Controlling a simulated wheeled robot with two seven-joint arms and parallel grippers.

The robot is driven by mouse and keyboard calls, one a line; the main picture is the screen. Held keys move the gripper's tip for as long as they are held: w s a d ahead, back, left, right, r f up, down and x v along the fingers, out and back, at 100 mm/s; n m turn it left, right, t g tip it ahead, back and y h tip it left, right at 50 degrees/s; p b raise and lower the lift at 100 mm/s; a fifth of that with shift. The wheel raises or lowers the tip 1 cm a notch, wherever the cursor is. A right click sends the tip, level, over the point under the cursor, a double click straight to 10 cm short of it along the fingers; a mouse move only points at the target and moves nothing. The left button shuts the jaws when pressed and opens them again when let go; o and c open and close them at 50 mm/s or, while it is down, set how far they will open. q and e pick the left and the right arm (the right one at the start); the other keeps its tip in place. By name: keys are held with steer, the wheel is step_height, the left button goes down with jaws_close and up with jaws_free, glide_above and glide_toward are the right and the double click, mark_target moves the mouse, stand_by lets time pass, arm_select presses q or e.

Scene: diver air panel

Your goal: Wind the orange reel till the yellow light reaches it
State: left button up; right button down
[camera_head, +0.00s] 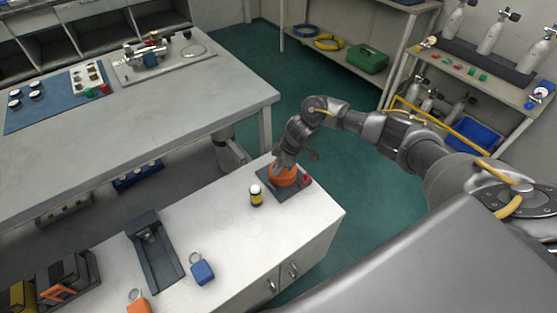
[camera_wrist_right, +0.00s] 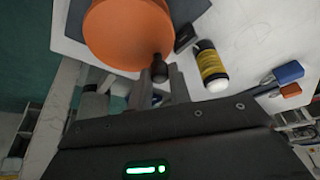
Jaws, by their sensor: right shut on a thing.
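The orange reel (camera_head: 283,179) sits on a dark base plate (camera_head: 297,193) near the far end of the white cabinet top. In the right wrist view the reel (camera_wrist_right: 128,34) fills the upper left, with a dark crank knob (camera_wrist_right: 158,62) at its near edge. My right gripper (camera_head: 287,158) is over the reel, its fingers (camera_wrist_right: 160,90) shut on the knob. The yellow light (camera_head: 256,197), with a black band and white top, stands left of the reel, apart from it. It also shows in the right wrist view (camera_wrist_right: 212,68). I cannot make out a line between them. My left gripper is not in view.
A dark tray-like stand (camera_head: 155,258), a blue tagged block (camera_head: 202,269) and an orange one (camera_head: 139,302) are nearer on the cabinet top (camera_head: 225,230). A small red part (camera_head: 306,179) is by the reel's base. A grey workbench (camera_head: 200,105) stands behind.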

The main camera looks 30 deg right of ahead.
mark_target(286, 175)
steer(key=m+p, duration=0.2)
steer(key=p, duration=0.1)
steer(key=shift+w+r+m+t+h, duration=0.3)
steer(key=shift+w+r+t, duration=0.05)
steer(key=shift+r+t, duration=0.05)
arm_select(q)
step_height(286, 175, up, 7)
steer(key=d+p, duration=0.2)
steer(key=p, duration=0.1)
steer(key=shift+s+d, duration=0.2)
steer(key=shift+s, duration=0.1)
arm_select(e)
steer(key=shift+w+f+m+t+h, duration=0.25)
steer(key=shift+w+m+t+h, duration=0.1)
steer(key=shift+m, duration=0.65)
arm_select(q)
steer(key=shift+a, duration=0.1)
arm_select(e)
steer(key=c, duration=1.4)
jaws_free()
steer(key=shift+d, duration=0.1)
steer(key=shift+o, duration=0.5)
steer(key=shift+s+f, duration=0.1)
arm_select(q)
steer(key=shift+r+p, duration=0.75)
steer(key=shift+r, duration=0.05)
arm_select(e)
steer(key=v, duration=1)
steer(key=shift+r, duration=0.35)
